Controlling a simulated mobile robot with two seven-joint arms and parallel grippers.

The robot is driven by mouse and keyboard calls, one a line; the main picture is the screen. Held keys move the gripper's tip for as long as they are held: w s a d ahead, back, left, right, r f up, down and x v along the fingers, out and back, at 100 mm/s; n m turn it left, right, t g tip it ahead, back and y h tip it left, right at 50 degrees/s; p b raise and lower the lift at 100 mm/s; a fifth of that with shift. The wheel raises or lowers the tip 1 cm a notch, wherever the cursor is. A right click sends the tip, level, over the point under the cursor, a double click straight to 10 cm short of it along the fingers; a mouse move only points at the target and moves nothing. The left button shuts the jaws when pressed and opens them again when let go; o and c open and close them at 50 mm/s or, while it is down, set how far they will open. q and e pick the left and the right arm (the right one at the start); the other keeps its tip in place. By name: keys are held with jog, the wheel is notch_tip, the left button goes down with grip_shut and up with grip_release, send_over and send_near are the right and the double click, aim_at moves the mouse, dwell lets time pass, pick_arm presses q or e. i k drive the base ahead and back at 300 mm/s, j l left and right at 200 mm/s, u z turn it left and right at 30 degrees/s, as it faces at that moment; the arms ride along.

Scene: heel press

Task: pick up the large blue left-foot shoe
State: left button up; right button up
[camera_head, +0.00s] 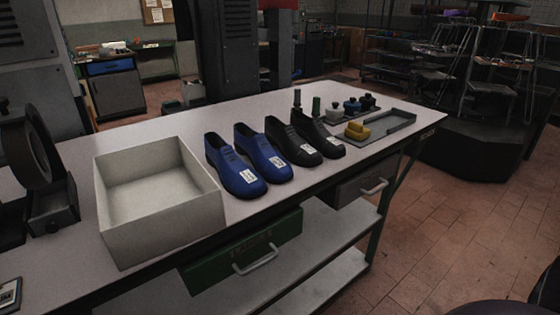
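Two blue shoes stand side by side on the workbench, toes toward the front edge. One blue shoe (233,168) is next to the white box, and the other blue shoe (262,153) is just right of it. Each has a white label on its toe, too small to read. They look similar in size, and I cannot tell for sure which is the large left-foot one. Neither of my grippers is in view, and nothing touches the shoes.
An open, empty white box (160,240) stands left of the shoes. Two black shoes (297,148) stand close on their right. Further right are small bottles (352,107), a yellow object (357,131) and a grey tray (403,122). A dark machine (45,170) is at the left.

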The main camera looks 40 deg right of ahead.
aim_at(275, 169)
jog(key=l+u, duration=0.15)
jog(key=u, duration=0.2)
jog(key=l+u, duration=0.1)
jog(key=u, duration=0.3)
jog(key=l+u, duration=0.1)
jog(key=u, duration=0.25)
jog(key=k+l+u, duration=0.15)
jog(key=l+u, duration=0.15)
jog(key=k+l+u, duration=0.45)
jog(key=l, duration=0.25)
jog(key=k+l+u, duration=0.15)
jog(key=k+l, duration=0.15)
jog(key=k+l+u, duration=0.1)
jog(key=k+l, duration=0.5)
jog(key=l, duration=0.1)
